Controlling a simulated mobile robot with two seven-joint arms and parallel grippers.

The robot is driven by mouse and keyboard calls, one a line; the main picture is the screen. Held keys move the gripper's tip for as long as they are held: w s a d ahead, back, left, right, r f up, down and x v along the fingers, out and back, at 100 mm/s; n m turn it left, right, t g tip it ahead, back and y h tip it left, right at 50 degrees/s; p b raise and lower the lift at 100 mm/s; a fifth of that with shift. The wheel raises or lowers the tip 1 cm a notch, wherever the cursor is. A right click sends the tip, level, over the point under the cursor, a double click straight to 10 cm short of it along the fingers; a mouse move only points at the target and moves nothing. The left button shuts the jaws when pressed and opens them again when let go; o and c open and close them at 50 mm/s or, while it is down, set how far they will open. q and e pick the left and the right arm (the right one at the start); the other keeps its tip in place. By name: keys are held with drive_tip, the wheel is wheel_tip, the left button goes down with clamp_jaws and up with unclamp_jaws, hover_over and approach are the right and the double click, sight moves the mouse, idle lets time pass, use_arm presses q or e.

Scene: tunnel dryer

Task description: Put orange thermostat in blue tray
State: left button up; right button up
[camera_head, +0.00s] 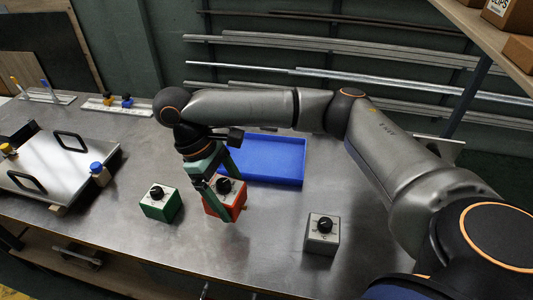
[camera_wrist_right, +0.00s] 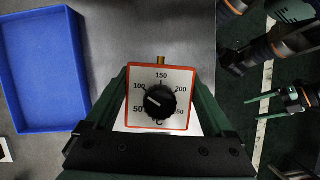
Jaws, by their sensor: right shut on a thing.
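The orange thermostat (camera_head: 238,207) is a small box with a white dial face and black knob, partly hidden by my right gripper (camera_head: 214,203). That gripper is shut on it, with one finger on either side. In the right wrist view the thermostat (camera_wrist_right: 160,72) sits face-on between the fingers, its orange rim showing. I cannot tell whether it touches the table. The blue tray (camera_head: 290,180) lies flat just behind it and looks empty; it is at the left in the wrist view (camera_wrist_right: 74,70).
A green thermostat (camera_head: 160,203) stands to the left and a grey one (camera_head: 321,235) to the right. A metal plate with black handles (camera_head: 60,165) fills the table's left. Metal rods (camera_head: 330,73) run along the back wall. A shelf with boxes (camera_head: 510,15) hangs at upper right.

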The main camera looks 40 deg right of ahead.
drive_tip(key=w+d+r+n+t+y+p, duration=0.1)
drive_tip(key=w+d+r+n+t, duration=0.4)
drive_tip(key=n, duration=1)
drive_tip(key=w+d+n+t+y, duration=0.1)
drive_tip(key=w+d+n+t, duration=0.15)
drive_tip(key=w+n, duration=0.75)
drive_tip(key=n, duration=0.4)
approach(266, 154)
drive_tip(key=shift+w+a+f+t, duration=0.35)
drive_tip(key=shift+w+a, duration=0.15)
drive_tip(key=shift+w, duration=0.1)
drive_tip(key=shift+d+f, duration=0.45)
drive_tip(key=shift+f, duration=0.05)
wheel_tip(266, 154, down, 3)
drive_tip(key=shift+d+f+p, duration=0.15)
drive_tip(key=shift+f+p, duration=0.05)
drive_tip(key=shift+p, duration=0.1)
